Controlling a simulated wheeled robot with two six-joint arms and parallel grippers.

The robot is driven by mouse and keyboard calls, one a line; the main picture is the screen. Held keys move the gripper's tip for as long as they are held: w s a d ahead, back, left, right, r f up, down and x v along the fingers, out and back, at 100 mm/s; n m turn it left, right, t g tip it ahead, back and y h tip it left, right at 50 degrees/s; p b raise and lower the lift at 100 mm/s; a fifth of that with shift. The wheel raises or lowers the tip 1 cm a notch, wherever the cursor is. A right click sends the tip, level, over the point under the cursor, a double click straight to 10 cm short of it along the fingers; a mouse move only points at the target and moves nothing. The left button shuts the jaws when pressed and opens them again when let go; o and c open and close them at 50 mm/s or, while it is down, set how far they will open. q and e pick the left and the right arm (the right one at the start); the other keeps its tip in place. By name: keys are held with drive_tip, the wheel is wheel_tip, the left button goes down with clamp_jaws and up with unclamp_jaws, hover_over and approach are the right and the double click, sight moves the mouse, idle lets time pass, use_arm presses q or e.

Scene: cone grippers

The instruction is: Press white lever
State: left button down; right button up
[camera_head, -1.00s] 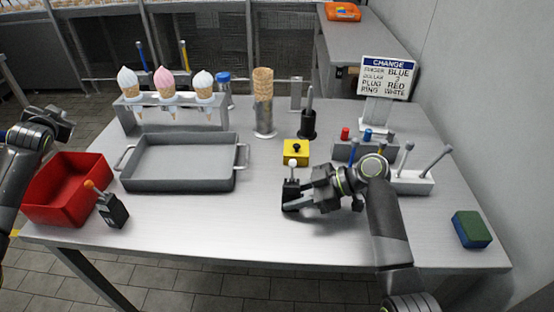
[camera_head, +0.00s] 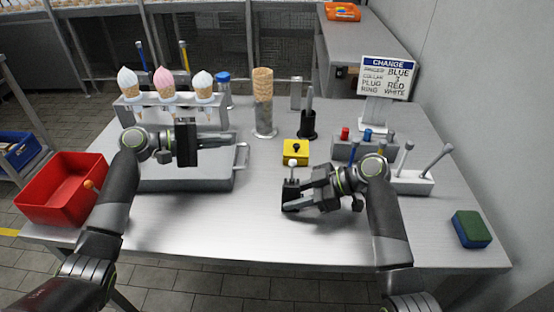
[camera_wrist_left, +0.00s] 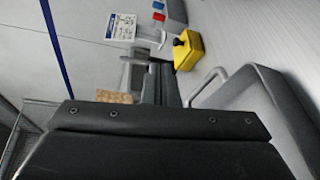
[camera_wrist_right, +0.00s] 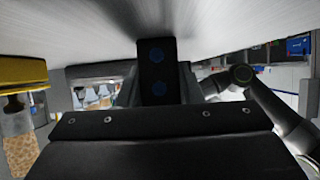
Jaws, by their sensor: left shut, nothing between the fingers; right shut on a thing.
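The white lever (camera_head: 290,163) is a white knob on a short stem, upright on a small black base (camera_head: 290,194) on the table. My right gripper (camera_head: 298,198) is shut on this base from the right. In the right wrist view a black block with two blue dots (camera_wrist_right: 157,72) fills the space between the fingers. My left gripper (camera_head: 222,141) is shut and empty above the grey tray, left of the white lever and apart from it.
The grey tray (camera_head: 190,182) and red bin (camera_head: 60,190) are at left, the ice cream rack (camera_head: 170,114) behind. A yellow block with a black knob (camera_head: 296,151) stands just behind the white lever. Bare table lies in front. A blue-green block (camera_head: 471,229) is at right.

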sight(292, 170)
use_arm(q)
drive_tip(key=s+d+f+g, duration=0.1)
drive_tip(key=s+d+f+n+g+h, duration=0.1)
drive_tip(key=s, duration=0.1)
drive_tip(key=shift+s+d+f+g, duration=0.1)
drive_tip(key=shift+d+g, duration=0.2)
drive_tip(key=s+d, duration=0.1)
drive_tip(key=d, duration=1)
drive_tip(key=shift+d+r, duration=0.25)
drive_tip(key=shift+r, duration=0.05)
